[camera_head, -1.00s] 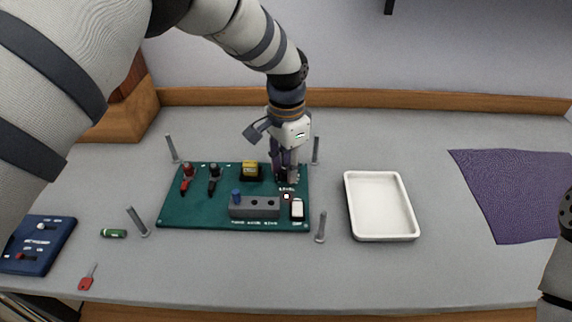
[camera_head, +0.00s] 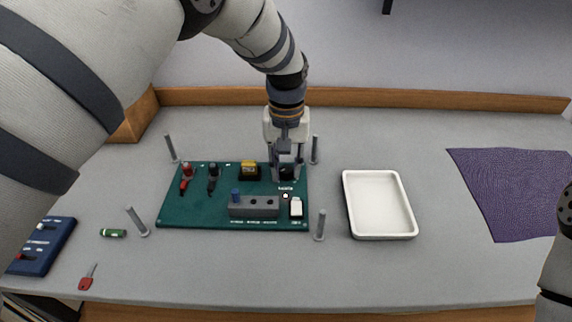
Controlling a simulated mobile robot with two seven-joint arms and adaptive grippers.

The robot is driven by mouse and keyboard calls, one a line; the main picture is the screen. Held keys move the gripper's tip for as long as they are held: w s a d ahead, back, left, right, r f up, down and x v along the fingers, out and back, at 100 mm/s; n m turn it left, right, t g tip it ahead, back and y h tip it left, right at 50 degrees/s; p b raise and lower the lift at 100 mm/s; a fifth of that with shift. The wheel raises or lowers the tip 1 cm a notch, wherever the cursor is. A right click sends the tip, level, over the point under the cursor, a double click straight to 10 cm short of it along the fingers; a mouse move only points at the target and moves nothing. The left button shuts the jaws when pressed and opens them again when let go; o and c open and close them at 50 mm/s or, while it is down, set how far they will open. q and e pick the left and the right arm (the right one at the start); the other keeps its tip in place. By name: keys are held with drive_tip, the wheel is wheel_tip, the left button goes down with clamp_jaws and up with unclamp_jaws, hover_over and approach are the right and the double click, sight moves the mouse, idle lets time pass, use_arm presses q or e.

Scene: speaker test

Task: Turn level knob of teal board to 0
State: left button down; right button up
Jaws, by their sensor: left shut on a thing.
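The teal board (camera_head: 190,214) lies flat on the grey table, left of centre. My left gripper (camera_head: 286,176) points down at the board's back right corner. It is shut on a dark knob there, which the fingers mostly hide, so its setting cannot be read. A small indicator (camera_head: 286,196) with a white spot sits just in front of the fingers. My right gripper is out of view.
Grey posts (camera_head: 320,225) stand around the board. A white tray (camera_head: 412,237) lies to its right, and a purple cloth (camera_head: 510,195) farther right. A green cylinder (camera_head: 113,233), a red key (camera_head: 87,280) and a blue board (camera_head: 45,249) lie at left.

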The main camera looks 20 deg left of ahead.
sight(287, 170)
use_arm(q)
drive_tip(key=shift+n, duration=1.6)
drive_tip(key=c, duration=1.3)
unclamp_jaws()
wheel_tip(287, 170, up, 12)
